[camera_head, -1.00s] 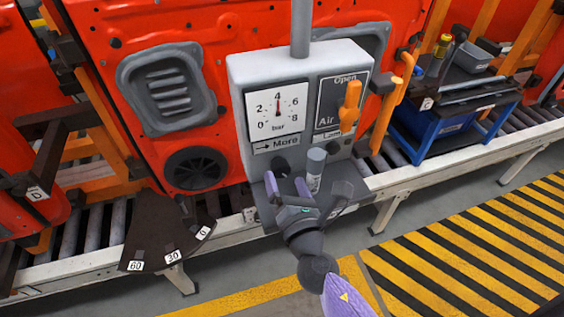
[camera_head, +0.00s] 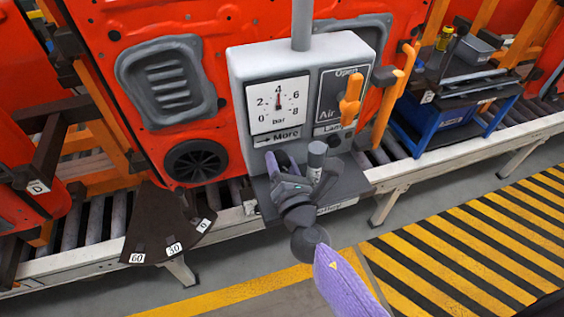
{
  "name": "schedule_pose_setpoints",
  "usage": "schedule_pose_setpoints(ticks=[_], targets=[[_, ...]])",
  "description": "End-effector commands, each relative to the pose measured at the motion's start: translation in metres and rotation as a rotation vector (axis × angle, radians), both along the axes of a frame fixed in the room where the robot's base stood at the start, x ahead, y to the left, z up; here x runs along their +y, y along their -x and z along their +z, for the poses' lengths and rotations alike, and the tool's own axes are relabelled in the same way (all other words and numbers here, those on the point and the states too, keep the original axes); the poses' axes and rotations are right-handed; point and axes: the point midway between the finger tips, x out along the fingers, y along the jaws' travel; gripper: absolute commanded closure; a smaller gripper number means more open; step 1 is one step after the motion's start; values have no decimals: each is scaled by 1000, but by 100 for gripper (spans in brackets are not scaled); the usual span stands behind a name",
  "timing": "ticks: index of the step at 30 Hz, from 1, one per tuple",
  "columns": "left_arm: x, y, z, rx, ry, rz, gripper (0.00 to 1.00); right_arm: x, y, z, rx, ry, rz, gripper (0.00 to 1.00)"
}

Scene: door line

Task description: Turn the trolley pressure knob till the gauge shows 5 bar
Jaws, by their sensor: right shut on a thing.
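The grey trolley panel (camera_head: 240,75) carries a white pressure gauge (camera_head: 266,112) marked 0 to 8 bar. Its dark needle points almost straight up, at about 4. Below it is a dark label (camera_head: 276,138) with an arrow and the word "More". My right gripper (camera_head: 280,160) reaches up from below to the knob under this label. It is shut on the knob, which its fingers mostly hide. My left gripper is not in view.
An orange air handle (camera_head: 350,98) stands right of the gauge. A grey cylinder (camera_head: 316,158) stands close beside my right gripper on the panel's shelf. Orange doors (camera_head: 110,100) and a roller conveyor (camera_head: 100,222) lie behind. A blue trolley (camera_head: 440,125) is at right.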

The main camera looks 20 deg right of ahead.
Motion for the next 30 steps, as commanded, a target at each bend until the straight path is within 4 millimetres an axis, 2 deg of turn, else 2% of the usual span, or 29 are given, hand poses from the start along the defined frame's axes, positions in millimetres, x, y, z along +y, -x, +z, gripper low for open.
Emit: schedule_pose_setpoints(ticks=[11,30], targets=[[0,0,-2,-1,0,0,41,0,0,-1,5,-84,-1,100],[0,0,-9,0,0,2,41,0,0,0,19,-534,-2,100]])
